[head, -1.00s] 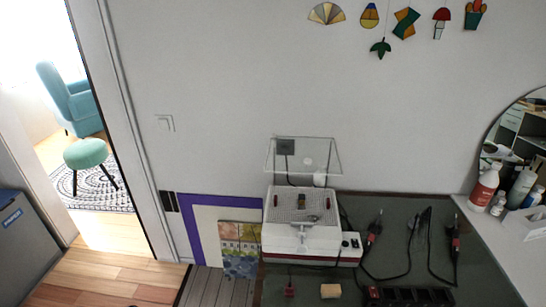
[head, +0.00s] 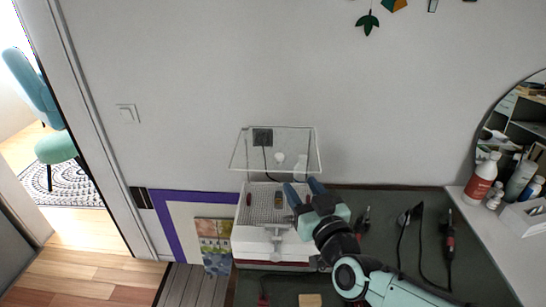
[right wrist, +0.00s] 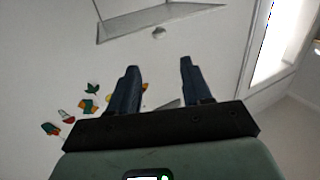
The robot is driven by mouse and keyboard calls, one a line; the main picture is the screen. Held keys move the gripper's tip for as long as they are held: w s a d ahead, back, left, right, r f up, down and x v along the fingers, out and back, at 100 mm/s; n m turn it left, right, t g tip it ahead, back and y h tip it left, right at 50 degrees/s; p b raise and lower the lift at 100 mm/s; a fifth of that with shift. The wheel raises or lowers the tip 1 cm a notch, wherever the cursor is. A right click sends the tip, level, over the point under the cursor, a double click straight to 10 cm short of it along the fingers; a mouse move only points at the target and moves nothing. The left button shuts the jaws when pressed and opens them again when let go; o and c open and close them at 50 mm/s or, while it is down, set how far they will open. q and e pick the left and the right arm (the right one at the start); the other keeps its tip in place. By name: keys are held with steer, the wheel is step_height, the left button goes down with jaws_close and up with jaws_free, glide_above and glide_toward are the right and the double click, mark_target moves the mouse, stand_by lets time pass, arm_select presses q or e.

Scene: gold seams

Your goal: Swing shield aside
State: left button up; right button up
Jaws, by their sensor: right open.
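The clear shield (head: 276,150) is a transparent panel with a thin pale rim, above the back of the white grinder (head: 272,240) in the head view. In the right wrist view the shield (right wrist: 150,26) shows at the top, beyond the fingertips. My right gripper (head: 303,186) is open and empty, its blue fingers pointing up toward the wall, just below and right of the shield's lower right corner. In the head view it hides the grinder's right side. In the right wrist view its two fingers (right wrist: 158,64) stand apart with nothing between them. My left gripper is out of view.
A dark green bench mat (head: 385,200) lies under the grinder, with soldering irons (head: 449,235) and cables at right. Bottles (head: 482,178) stand on a white ledge. A wooden block (head: 310,300) lies in front. The wall (head: 200,70) is close behind.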

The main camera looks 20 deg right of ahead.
mark_target(281, 158)
steer(key=w, duration=0.4)
steer(key=w+p, duration=0.1)
steer(key=w, duration=0.7)
steer(key=shift+w+d+p, duration=0.3)
steer(key=shift+d+p, duration=0.05)
jaws_close()
